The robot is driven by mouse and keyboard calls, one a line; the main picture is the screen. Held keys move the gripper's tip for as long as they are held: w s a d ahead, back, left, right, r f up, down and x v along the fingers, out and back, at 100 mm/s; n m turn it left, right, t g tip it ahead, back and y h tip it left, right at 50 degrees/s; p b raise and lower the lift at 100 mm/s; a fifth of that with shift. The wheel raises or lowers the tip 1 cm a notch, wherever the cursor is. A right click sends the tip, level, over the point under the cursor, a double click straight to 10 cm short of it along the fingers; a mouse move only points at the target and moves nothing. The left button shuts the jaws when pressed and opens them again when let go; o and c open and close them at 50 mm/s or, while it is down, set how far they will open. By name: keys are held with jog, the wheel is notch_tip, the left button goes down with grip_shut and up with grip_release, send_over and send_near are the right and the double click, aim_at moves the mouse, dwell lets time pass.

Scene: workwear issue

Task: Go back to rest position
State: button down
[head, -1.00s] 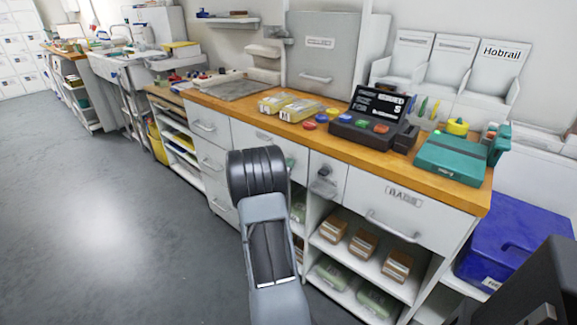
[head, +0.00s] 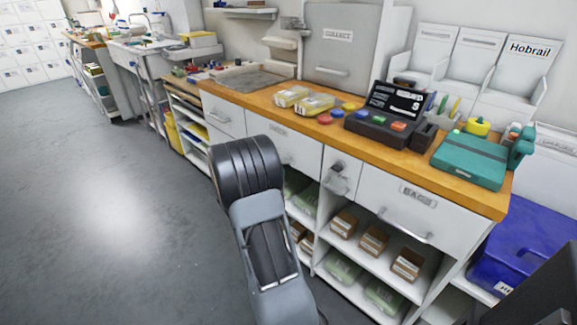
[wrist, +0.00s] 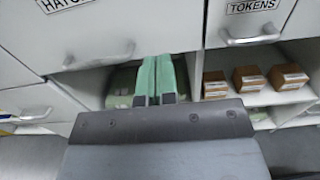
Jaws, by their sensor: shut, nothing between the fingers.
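In the wrist view my gripper (wrist: 156,98) shows two green fingers pressed side by side, shut and empty. It points at the front of the white cabinet (wrist: 190,60), apart from it as far as I can tell. Behind the fingertips lies an open shelf bay with pale green packs (wrist: 120,88). In the head view my dark and grey arm stands in front of the counter. The gripper itself is hidden there behind the arm.
The wooden counter (head: 408,156) holds a terminal (head: 385,112), yellow packs (head: 315,104), coloured discs and a teal case (head: 468,160). Brown boxes (head: 375,240) sit on the shelf below. A blue bin (head: 520,245) stands at the right. The grey floor (head: 110,200) at the left is clear.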

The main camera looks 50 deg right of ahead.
jog(key=shift+a, duration=1.15)
jog(key=shift+w, duration=0.1)
jog(key=s+a+f+m+g+y, duration=0.2)
jog(key=s+f+m+g+y, duration=0.1)
jog(key=s+f+m+y, duration=0.15)
jog(key=s+a+r+m+y+p, duration=0.2)
jog(key=a+r+m+y+p, duration=0.15)
jog(key=a, duration=0.25)
jog(key=s+a+r+m+y+p, duration=0.2)
jog(key=s+a+m+y+p, duration=0.1)
jog(key=a+m, duration=0.25)
jog(key=a+r+m+t+y+p, duration=0.3)
jog(key=a+r+t+y+p, duration=0.4)
jog(key=a+r+p, duration=0.7)
jog(key=a+r+t, duration=0.1)
jog(key=a+r, duration=0.4)
jog(key=r, duration=0.4)
jog(key=shift+a, duration=0.25)
jog(key=shift+r+m, duration=0.1)
jog(key=shift+m, duration=0.15)
